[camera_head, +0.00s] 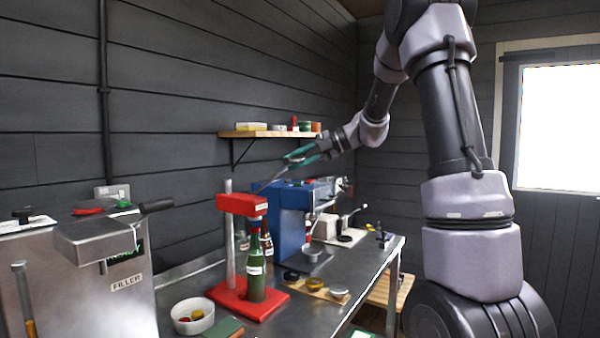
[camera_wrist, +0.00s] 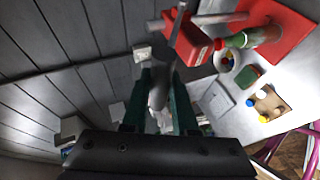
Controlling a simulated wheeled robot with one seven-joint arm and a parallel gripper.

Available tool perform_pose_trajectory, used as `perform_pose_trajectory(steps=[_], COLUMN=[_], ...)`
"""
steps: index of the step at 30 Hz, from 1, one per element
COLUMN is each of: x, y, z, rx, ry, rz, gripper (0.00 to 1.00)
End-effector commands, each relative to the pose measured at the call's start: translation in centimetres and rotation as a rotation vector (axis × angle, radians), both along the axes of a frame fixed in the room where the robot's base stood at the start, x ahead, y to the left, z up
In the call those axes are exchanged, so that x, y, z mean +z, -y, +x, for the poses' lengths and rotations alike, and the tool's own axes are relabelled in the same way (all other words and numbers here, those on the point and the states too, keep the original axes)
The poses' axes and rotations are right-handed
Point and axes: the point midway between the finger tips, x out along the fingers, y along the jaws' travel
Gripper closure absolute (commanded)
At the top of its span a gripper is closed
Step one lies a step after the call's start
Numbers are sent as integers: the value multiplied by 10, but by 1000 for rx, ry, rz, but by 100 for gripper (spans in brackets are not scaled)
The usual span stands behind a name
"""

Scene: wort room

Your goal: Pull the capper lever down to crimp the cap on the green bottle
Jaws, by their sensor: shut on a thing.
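The red capper stands on the steel bench, with its head (camera_head: 243,204) on a grey post and a flat red base (camera_head: 238,302). The green bottle (camera_head: 256,268) stands upright on that base, its neck under the head. It also shows in the wrist view (camera_wrist: 258,36). The capper lever (camera_head: 271,181) slants up and right from the head. My gripper (camera_head: 291,158) is shut on the lever's upper end. In the wrist view the lever's grip (camera_wrist: 158,92) lies between my teal fingers. The cap itself is too small to make out.
A blue machine (camera_head: 292,222) stands just behind the capper. The steel filler (camera_head: 75,275) is at left, a bowl of caps (camera_head: 193,316) in front. Small jars (camera_head: 314,284) stand right of the base. A shelf (camera_head: 270,134) hangs on the wall near my gripper.

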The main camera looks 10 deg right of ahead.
Motion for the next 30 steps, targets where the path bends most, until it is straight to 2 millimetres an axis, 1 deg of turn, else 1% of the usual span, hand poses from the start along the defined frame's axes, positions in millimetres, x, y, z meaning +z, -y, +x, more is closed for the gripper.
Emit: perform_pose_trajectory(steps=[1,6,19,20,21,22,30], x=[4,10,13,13,13,13,11], y=[-2,-5,-7,-8,-8,-8,-6], z=[2,5,6,6,6,6,5], rx=[1,1,2,2,2,2,2], ry=[4,4,8,8,8,8,3], rz=[3,4,9,9,9,8,4], gripper=[100,100,100,60,45,43,43])
